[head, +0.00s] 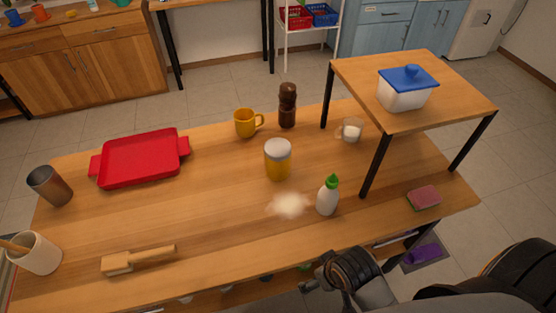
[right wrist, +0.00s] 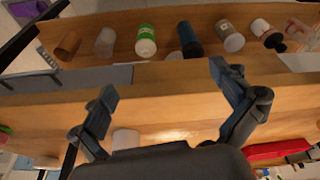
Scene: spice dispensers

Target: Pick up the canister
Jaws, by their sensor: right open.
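Several containers could be the canister; I cannot tell which one is meant. A yellow jar with a grey lid (head: 278,160) stands upright mid-table in the head view. A white box-like container with a blue knobbed lid (head: 404,92) stands on the small raised table. In the right wrist view, a shelf holds a green-and-white container (right wrist: 146,42), a dark blue one (right wrist: 190,40) and a grey one (right wrist: 230,37). My right gripper (right wrist: 165,84) is open and empty, its fingers apart below that row. It shows at the table's front edge in the head view (head: 328,276). My left gripper is out of view.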

